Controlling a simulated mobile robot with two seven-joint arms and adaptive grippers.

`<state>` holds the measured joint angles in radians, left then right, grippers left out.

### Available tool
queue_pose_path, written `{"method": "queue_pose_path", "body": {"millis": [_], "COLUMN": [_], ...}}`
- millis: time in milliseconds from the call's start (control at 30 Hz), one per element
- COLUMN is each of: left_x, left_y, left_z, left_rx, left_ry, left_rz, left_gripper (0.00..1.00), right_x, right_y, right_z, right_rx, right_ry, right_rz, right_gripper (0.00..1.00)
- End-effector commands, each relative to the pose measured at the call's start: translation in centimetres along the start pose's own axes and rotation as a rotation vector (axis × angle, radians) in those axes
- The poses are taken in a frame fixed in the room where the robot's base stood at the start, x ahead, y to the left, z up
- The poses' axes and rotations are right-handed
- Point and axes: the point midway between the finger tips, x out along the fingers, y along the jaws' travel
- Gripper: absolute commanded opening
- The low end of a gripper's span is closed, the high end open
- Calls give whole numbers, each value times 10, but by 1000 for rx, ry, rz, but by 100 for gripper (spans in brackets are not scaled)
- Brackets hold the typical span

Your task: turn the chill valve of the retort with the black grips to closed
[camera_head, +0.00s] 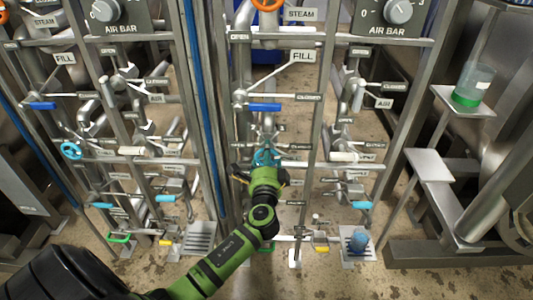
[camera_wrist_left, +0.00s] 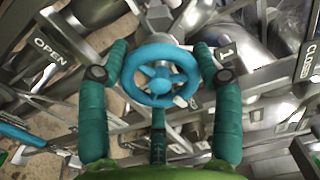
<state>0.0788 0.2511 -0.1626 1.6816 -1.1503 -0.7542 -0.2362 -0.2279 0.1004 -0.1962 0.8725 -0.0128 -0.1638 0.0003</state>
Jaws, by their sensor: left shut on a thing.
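A blue handwheel (camera_wrist_left: 160,73) with a round hub sits between the two teal fingers of my left gripper (camera_wrist_left: 161,58) in the left wrist view. The gripper is shut on the wheel, one finger on each side of its rim. In the head view my left gripper (camera_head: 265,163) reaches the right-hand pipe panel, and the wheel (camera_head: 266,156) is partly hidden behind it. An OPEN plate (camera_wrist_left: 50,46) stands left of the wheel and a CLOSED plate (camera_wrist_left: 307,61) right of it. No black grips can be made out. My right gripper is not in view.
A second blue handwheel (camera_head: 71,151) is on the left-hand panel. Blue lever handles (camera_head: 264,107), white levers and pipes crowd around my gripper. An upright post (camera_head: 205,120) stands left of it.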

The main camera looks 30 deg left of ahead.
Motion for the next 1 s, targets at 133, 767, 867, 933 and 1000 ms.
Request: {"method": "queue_pose_path", "body": {"millis": [133, 767, 867, 933, 1000], "left_x": [0, 0, 0, 0, 0], "left_y": [-7, -4, -3, -3, -3], "left_z": [-5, -6, -6, -7, -7], "left_rx": [98, 254, 254, 254, 254], "left_ry": [14, 16, 16, 16, 17], "left_rz": [-12, -12, -11, -11, -11], "left_gripper": [33, 33, 33, 33, 33], "right_x": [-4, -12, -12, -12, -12], "right_y": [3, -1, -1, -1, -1], "right_z": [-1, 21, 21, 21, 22], "right_rx": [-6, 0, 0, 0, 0], "right_ry": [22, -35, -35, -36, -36], "right_rz": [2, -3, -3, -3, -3], "right_gripper": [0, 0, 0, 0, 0]}}
